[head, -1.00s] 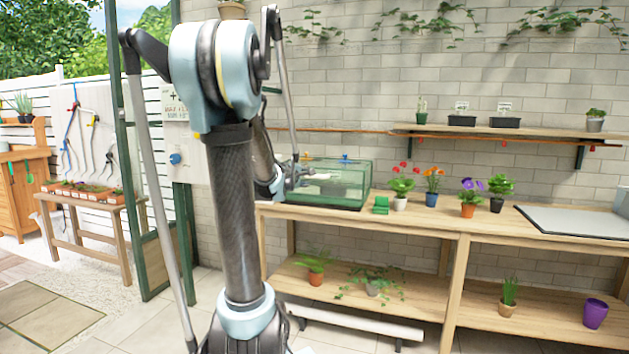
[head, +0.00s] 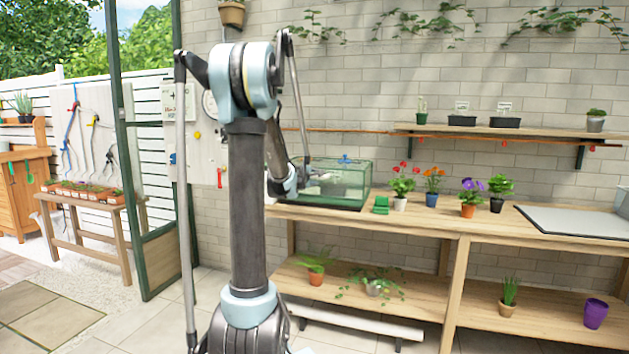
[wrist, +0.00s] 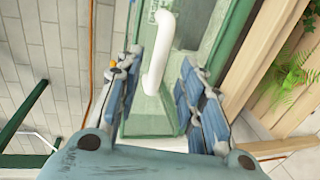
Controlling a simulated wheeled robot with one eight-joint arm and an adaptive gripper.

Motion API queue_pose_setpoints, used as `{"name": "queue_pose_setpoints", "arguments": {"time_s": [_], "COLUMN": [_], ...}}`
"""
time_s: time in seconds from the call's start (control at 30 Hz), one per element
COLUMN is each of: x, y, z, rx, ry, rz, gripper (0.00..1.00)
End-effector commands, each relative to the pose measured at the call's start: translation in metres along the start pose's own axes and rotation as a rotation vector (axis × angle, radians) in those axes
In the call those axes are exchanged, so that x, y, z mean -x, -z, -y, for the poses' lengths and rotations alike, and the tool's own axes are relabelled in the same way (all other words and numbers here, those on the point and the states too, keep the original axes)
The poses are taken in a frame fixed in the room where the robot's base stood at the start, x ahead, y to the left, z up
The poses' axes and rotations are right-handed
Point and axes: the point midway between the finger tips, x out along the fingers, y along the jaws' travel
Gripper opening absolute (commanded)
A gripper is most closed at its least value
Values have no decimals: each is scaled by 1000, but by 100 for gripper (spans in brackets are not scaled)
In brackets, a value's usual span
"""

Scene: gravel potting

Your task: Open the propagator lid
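The propagator (head: 345,190) is a clear box with a green frame at the left end of the potting bench. Its lid appears shut, with a blue knob (head: 345,159) on top. In the wrist view a white bar handle (wrist: 158,55) stands out from the propagator's glass (wrist: 195,40). My gripper (wrist: 160,75) is open, its two blue-padded fingers on either side of the handle's near end. I cannot tell whether either finger touches it. In the head view my gripper (head: 306,178) is at the propagator's left front, partly hidden by my arm.
A green block (head: 381,205) and potted flowers (head: 402,186) stand just right of the propagator on the bench (head: 420,220). A wall shelf (head: 490,131) with small pots hangs behind. A grey tray (head: 575,222) lies at the right. A green door frame (head: 165,245) stands left.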

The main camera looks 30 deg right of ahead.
Motion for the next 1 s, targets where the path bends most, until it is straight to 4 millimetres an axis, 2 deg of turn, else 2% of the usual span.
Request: {"name": "queue_pose_setpoints", "arguments": {"time_s": [0.2, 0.4, 0.6, 0.87, 0.9, 1.0], "x": [-30, -50, -58, -59, -59, -59], "y": [0, 0, 0, 0, 0, 0], "z": [0, 0, 0, 0, 0, 0], "rx": [0, -1, 0, 0, 0, 0], "ry": [0, 0, 0, 0, 0, 0], "rz": [0, 0, 0, 0, 0, 0], "gripper": [36, 36, 36, 36, 31, 8]}}
